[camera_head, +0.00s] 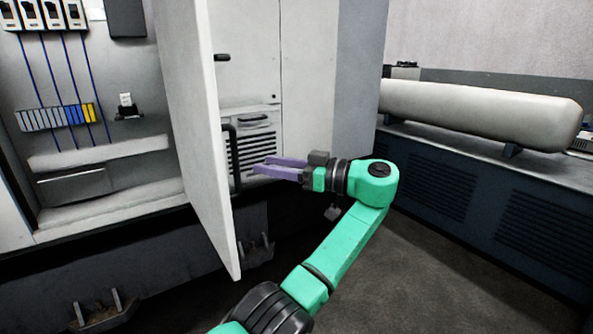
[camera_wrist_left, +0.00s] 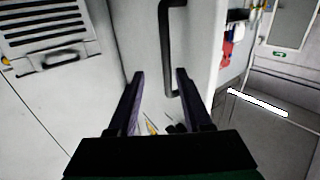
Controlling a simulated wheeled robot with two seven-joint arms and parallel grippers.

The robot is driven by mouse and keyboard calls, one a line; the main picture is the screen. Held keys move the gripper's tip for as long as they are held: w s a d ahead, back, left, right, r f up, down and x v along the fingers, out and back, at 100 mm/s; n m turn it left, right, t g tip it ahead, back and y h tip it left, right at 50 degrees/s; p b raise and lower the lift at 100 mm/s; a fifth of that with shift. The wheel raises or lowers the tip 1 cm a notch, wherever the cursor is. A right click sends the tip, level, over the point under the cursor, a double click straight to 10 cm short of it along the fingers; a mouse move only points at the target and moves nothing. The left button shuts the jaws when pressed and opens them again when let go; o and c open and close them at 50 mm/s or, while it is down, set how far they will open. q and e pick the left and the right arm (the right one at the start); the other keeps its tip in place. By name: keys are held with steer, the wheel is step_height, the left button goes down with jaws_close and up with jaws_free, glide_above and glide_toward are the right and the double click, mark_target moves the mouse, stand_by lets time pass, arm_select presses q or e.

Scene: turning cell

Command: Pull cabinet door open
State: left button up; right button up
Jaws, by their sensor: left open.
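The white cabinet door (camera_head: 200,130) stands swung open, its edge towards me in the head view. Its black bar handle (camera_head: 232,158) is on the door's right-hand face and also shows upright in the left wrist view (camera_wrist_left: 165,45). My left gripper (camera_head: 260,165) is right of the door, its purple fingers pointing left at the handle. In the left wrist view the fingers (camera_wrist_left: 160,75) are apart and empty, with the handle close to the right finger's tip. I cannot tell whether they touch. My right gripper is not in view.
The open cabinet interior (camera_head: 100,140) shows breakers and wiring on the left. A closed panel with a vent (camera_head: 252,150) stands behind my gripper. A long white cylinder (camera_head: 480,115) lies on a dark blue cabinet (camera_head: 480,205) at right. The grey floor (camera_head: 430,285) is clear at lower right.

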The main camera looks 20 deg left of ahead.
arm_select(q)
steer(key=d, duration=0.6)
steer(key=shift+d, duration=0.25)
